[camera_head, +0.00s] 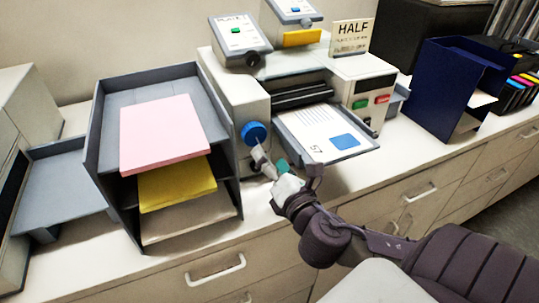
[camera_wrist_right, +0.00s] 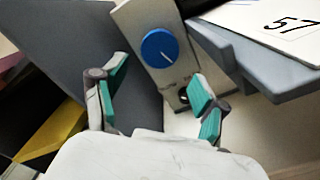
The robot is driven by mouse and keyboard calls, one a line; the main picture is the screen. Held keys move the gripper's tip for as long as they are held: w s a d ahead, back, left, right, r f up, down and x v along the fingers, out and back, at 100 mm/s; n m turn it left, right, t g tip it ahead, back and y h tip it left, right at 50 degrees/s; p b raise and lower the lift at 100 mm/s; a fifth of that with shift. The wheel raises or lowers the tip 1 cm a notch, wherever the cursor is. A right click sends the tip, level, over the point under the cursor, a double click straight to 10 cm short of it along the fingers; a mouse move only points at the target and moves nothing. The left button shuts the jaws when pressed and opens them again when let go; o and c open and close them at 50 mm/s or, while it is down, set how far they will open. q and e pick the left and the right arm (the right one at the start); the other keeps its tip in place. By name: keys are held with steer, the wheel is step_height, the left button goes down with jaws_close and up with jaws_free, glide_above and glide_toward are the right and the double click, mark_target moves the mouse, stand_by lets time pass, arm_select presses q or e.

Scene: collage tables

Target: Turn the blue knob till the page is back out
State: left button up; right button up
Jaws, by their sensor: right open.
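The blue knob (camera_head: 254,133) sits on the front of the beige printer-like machine (camera_head: 240,97). In the right wrist view the knob (camera_wrist_right: 160,48) shows a white pointer line and lies ahead of the fingers, apart from them. The page (camera_head: 318,132), with grey text lines, a blue block and the number 57, lies on the grey output tray (camera_head: 371,145); its corner also shows in the wrist view (camera_wrist_right: 285,22). My right gripper (camera_head: 268,166) is open and empty, just below the knob; its teal-padded fingers (camera_wrist_right: 155,95) stand wide apart. My left gripper is not in view.
A grey paper rack (camera_head: 94,130) with pink (camera_head: 160,130) and yellow (camera_head: 176,184) sheets stands close left of the knob. The output tray is close on the right. A HALF sign (camera_head: 351,37) and a blue holder (camera_head: 440,85) stand further right.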

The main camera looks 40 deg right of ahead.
mark_target(255, 136)
steer(key=w+m+p, duration=0.2)
steer(key=m, duration=0.5)
steer(key=w+d+m+p, duration=0.1)
steer(key=w+m+p, duration=0.1)
steer(key=m, duration=0.5)
steer(key=w+m+p, duration=0.2)
steer(key=w+m, duration=0.1)
steer(key=m, duration=0.4)
steer(key=shift+w+d+r, duration=0.15)
steer(key=shift+d+r, duration=0.1)
steer(key=shift+r, duration=0.05)
steer(key=shift+p+x, duration=0.35)
steer(key=shift+x, duration=0.45)
steer(key=shift+f, duration=0.15)
steer(key=shift+c, duration=0.2)
steer(key=c, duration=0.8)
